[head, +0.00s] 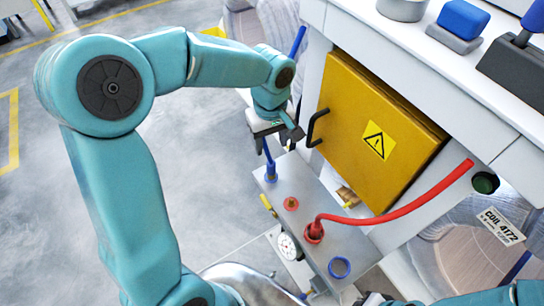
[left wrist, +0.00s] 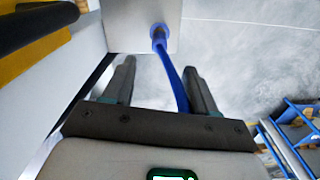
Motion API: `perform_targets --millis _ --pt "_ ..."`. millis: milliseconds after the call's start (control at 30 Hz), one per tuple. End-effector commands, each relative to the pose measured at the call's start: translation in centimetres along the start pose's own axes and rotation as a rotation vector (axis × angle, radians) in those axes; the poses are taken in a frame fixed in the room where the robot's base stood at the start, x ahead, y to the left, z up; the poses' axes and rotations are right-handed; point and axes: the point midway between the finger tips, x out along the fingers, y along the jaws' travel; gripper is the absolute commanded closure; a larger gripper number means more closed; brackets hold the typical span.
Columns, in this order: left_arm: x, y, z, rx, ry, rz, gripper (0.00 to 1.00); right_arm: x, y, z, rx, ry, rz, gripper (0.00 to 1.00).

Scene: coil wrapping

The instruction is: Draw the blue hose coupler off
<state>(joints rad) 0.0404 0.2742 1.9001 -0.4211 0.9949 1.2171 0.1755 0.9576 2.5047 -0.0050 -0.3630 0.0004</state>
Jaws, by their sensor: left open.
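The blue hose coupler (head: 271,174) sits at the far end of a grey metal panel (head: 322,222), with its blue hose (head: 267,150) rising from it. My left gripper (head: 276,136) is just above the coupler, with the hose beside or between its fingers. In the left wrist view the coupler (left wrist: 158,33) is on the panel face beyond the open fingertips (left wrist: 160,70), and the hose (left wrist: 175,78) runs back between the fingers. The coupler looks apart from both fingers. At the lower right, part of my right arm shows with a dark end (head: 375,298); its jaws are unclear.
A red coupler (head: 314,232) with a red hose (head: 415,205), a red-ringed port (head: 291,204), a blue-ringed port (head: 340,267) and a gauge (head: 289,246) are on or beside the panel. A yellow cabinet door (head: 375,125) with a black handle (head: 317,127) stands close right of my left gripper.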

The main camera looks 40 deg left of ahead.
Motion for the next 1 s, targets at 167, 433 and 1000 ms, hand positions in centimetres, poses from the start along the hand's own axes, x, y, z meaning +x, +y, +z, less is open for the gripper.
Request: perform_targets --millis 167,433,1000 --pt "4.0 -0.2 0.1 0.0 -0.004 -0.005 0.43 -0.3 -0.1 0.0 0.001 0.0 0.0 1.0" --pt "9.4 -0.1 -0.1 0.001 -0.004 -0.004 0.43 -0.7 -0.2 0.0 0.0 0.0 0.0 1.0" --pt "11.9 0.2 -0.3 0.0 0.0 0.0 0.49 -0.8 -0.3 0.0 0.001 0.0 0.0 1.0"
